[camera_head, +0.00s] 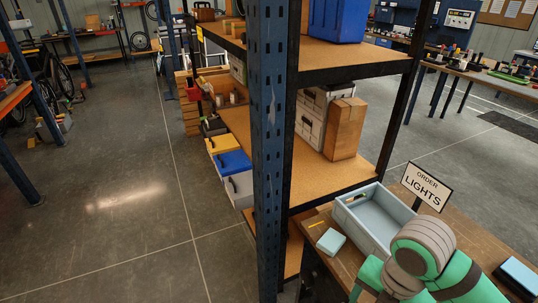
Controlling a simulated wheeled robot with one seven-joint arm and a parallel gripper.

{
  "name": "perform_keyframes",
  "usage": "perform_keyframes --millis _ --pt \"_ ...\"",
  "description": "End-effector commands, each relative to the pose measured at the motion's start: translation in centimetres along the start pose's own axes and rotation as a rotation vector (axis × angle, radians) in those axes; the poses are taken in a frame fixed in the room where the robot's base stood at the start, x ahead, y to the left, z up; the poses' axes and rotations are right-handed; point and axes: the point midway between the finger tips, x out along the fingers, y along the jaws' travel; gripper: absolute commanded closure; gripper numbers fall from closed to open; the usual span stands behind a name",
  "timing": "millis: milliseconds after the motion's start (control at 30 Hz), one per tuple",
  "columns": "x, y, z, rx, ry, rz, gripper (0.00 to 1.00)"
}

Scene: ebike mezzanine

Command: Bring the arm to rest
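Part of my arm (440,268), green with grey rounded joint covers, shows at the bottom right. It is folded low over the wooden table (452,218) and hides part of the table's front. My gripper is not in view, so its fingers and anything in them cannot be seen.
An "ORDER LIGHTS" sign (426,186) stands behind the crate. A small light blue box (331,241) lies left of it, another blue box (520,274) at the right edge. A shelf's blue post (270,150) rises left of the table. The floor (110,215) at left is clear.

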Motion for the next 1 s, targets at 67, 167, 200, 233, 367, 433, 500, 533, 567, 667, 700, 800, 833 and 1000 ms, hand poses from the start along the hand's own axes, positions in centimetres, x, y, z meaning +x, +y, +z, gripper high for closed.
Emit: perform_keyframes --millis 67,167,200,233,367,433,500,533,567,667,700,800,833,1000 --pt "0.2 1.6 -0.1 0.003 -0.004 0.042 0.29" --pt "0.3 3.3 0.0 0.012 -0.011 0.094 0.29" --pt "0.3 4.1 0.0 0.017 -0.015 0.117 0.29" --pt "0.3 4.7 0.0 0.021 -0.017 0.135 0.29" --pt "0.3 7.6 -0.1 0.04 -0.022 0.222 0.29" --pt "0.2 9.3 -0.2 0.053 -0.023 0.275 0.29" --pt "0.0 11.2 -0.3 0.07 -0.022 0.335 0.29" --pt "-0.1 12.2 -0.4 0.077 -0.021 0.365 0.29" --pt "-0.2 13.1 -0.6 0.085 -0.018 0.394 0.29" --pt "-0.9 17.0 -1.1 0.126 -0.002 0.523 0.29" --pt "-1.4 18.7 -1.4 0.146 0.009 0.583 0.29" --pt "-2.7 22.9 -2.1 0.21 0.048 0.737 0.29" --pt "-3.1 24.0 -2.3 0.231 0.062 0.783 0.29" --pt "-5.6 29.4 -3.6 0.363 0.163 1.018 0.29"
